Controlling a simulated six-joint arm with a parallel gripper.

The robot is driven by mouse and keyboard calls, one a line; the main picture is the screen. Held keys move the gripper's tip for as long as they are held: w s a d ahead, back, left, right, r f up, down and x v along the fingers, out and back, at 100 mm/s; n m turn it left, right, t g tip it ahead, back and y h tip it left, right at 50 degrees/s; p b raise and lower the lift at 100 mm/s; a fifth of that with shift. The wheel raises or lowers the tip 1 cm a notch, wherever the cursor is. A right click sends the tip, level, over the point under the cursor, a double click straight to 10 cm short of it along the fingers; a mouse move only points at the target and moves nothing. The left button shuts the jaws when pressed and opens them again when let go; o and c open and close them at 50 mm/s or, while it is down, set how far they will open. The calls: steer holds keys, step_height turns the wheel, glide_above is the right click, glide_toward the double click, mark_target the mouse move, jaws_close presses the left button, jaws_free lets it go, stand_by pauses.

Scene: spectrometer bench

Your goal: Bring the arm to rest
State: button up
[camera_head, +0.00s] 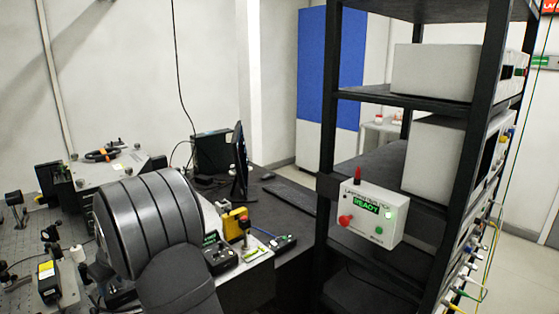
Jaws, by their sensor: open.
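A dark ribbed arm link (150,222), which I take to be mine, fills the lower left of the head view, close to the camera. Its lower part runs down out of the bottom edge. My gripper is not in this view, so neither its jaws nor anything between them shows. The link hides part of the bench behind it.
An optical bench (22,240) with small mounts lies left. A control box (219,256) and yellow device (235,222) stand right of the link. A black rack (462,130) with a control box reading READY (362,213) stands right. A monitor (239,165) stands behind.

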steer(key=shift+s+a+m+t+h, duration=0.1)
steer(key=shift+m+t+h, duration=0.2)
steer(key=shift+m, duration=0.65)
steer(key=shift+s+m+t+h, duration=0.1)
steer(key=shift+m+t, duration=0.3)
steer(key=shift+m, duration=0.55)
stand_by(0.4)
